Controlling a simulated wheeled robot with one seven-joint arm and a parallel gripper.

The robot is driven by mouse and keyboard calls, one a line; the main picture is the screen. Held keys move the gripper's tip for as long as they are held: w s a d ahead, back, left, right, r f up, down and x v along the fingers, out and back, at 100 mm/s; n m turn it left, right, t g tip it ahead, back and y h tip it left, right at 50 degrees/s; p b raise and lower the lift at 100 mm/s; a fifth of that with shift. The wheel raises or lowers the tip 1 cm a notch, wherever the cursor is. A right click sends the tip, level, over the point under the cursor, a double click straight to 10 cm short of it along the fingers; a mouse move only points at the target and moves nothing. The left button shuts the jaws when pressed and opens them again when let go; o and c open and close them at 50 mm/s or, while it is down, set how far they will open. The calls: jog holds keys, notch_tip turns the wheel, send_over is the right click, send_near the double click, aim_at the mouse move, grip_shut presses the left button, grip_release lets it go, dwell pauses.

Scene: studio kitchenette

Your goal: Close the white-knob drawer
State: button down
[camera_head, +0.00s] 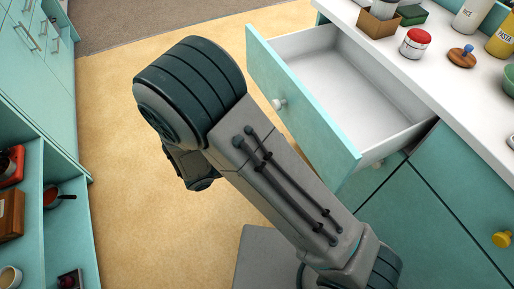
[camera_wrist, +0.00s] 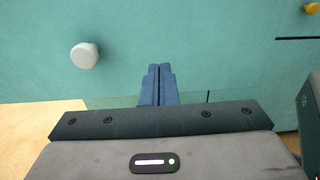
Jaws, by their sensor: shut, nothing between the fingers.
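The white-knob drawer (camera_head: 300,100) stands pulled out from the teal cabinet under the white counter in the head view. Its inside looks empty. Its white knob (camera_head: 279,104) is on the teal front panel. In the wrist view the drawer front (camera_wrist: 200,40) fills much of the picture, with the white knob (camera_wrist: 84,56) left of my gripper (camera_wrist: 160,68). My gripper is shut with nothing between its fingers, and its tips point at the teal front. Whether they touch it I cannot tell. In the head view my arm hides the gripper.
A lower drawer or door with a pale knob (camera_head: 378,163) is below the open drawer. A yellow knob (camera_head: 502,239) is on the cabinet at right. The counter (camera_head: 440,85) holds jars and a red-lidded pot (camera_head: 415,42). Open shelves (camera_head: 60,225) stand at left; the floor (camera_head: 125,130) between is clear.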

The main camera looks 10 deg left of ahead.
aim_at(303, 130)
jog(key=shift+b+x, duration=0.35)
jog(key=shift+x, duration=2.4)
